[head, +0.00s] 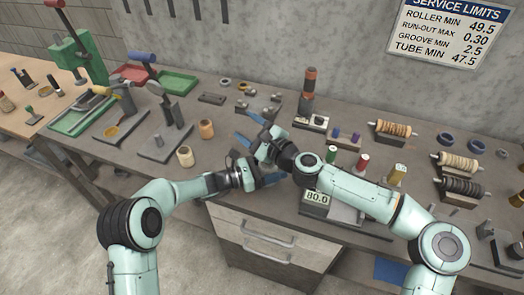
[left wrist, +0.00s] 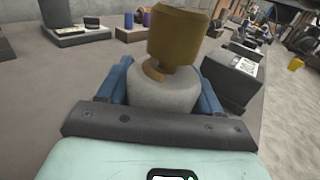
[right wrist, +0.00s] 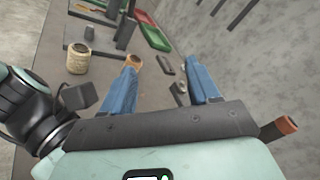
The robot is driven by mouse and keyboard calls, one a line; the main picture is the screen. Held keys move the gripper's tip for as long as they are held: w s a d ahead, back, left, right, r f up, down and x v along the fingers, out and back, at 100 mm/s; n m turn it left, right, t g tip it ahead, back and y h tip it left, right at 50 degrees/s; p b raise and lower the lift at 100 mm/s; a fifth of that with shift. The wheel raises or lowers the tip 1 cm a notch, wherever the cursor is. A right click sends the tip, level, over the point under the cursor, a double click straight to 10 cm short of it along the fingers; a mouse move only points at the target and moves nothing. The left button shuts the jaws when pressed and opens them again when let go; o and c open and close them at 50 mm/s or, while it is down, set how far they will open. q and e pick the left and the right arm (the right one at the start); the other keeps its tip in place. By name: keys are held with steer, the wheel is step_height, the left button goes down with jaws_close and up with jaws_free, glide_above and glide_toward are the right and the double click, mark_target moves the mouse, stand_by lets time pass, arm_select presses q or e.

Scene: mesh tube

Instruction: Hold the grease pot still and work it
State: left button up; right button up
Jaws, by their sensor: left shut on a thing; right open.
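The grease pot shows in the left wrist view as a pale grey rounded body (left wrist: 165,92) with a brown-gold cylinder top (left wrist: 178,36) on a narrow neck. My left gripper (left wrist: 163,88) is shut around the grey body, one blue finger on each side. In the head view my left gripper (head: 270,178) is at the bench front, partly covered by my right arm, and I cannot make out the pot there. My right gripper (head: 248,128) is open above the bench, farther back than the left one. In the right wrist view its fingers (right wrist: 163,85) are wide apart with nothing held between them.
A dark orange-banded cylinder (head: 309,85) stands at the back near the wall. Green trays (head: 178,83) lie at the left.

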steer(key=s+d+f+m+g+y, duration=0.2)
steer(key=s+d+f, duration=0.15)
steer(key=d, duration=0.35)
steer(key=s+d+f+m+g+y, duration=0.1)
steer(key=s+d+f+m+g, duration=0.15)
steer(key=s+d, duration=0.35)
steer(key=shift+t, duration=0.25)
steer(key=x, duration=0.3)
steer(key=w+x, duration=0.1)
steer(key=x, duration=0.7)
steer(key=shift+w+d+f, duration=0.1)
steer(key=shift+w+d, duration=0.05)
steer(key=shift+w, duration=0.15)
steer(key=c, duration=1)
